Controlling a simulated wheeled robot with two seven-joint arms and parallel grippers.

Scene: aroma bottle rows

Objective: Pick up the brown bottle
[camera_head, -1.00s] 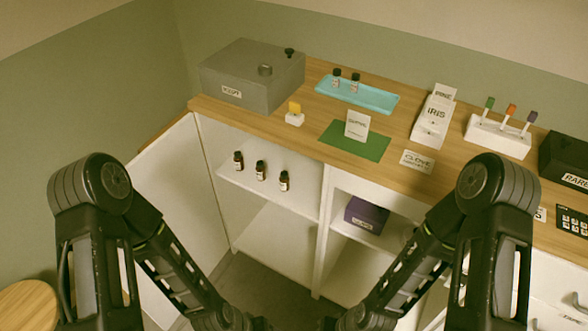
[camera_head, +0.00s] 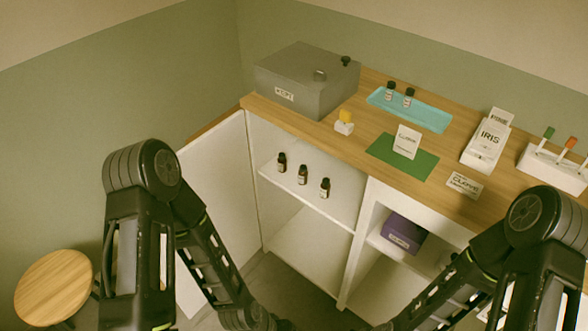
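Several small brown bottles with black caps are in view. On the open cabinet's upper shelf stand a left bottle (camera_head: 282,163), a middle bottle (camera_head: 303,174) and a right bottle (camera_head: 325,188), upright in a row. Two more stand on the blue tray (camera_head: 436,118) on the counter: one bottle (camera_head: 389,91) and another bottle (camera_head: 408,97). I cannot tell which one the task names. My left and right arms come in from the bottom, below and in front of the cabinet. Both grippers are outside the frame, past the bottom edge.
A grey box (camera_head: 300,85), a yellow-topped item (camera_head: 344,122), a green mat (camera_head: 385,152) and an IRIS box (camera_head: 487,140) sit on the counter. A purple box (camera_head: 404,233) is in the right compartment. The cabinet door (camera_head: 215,190) stands open at left, near a round stool (camera_head: 53,285).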

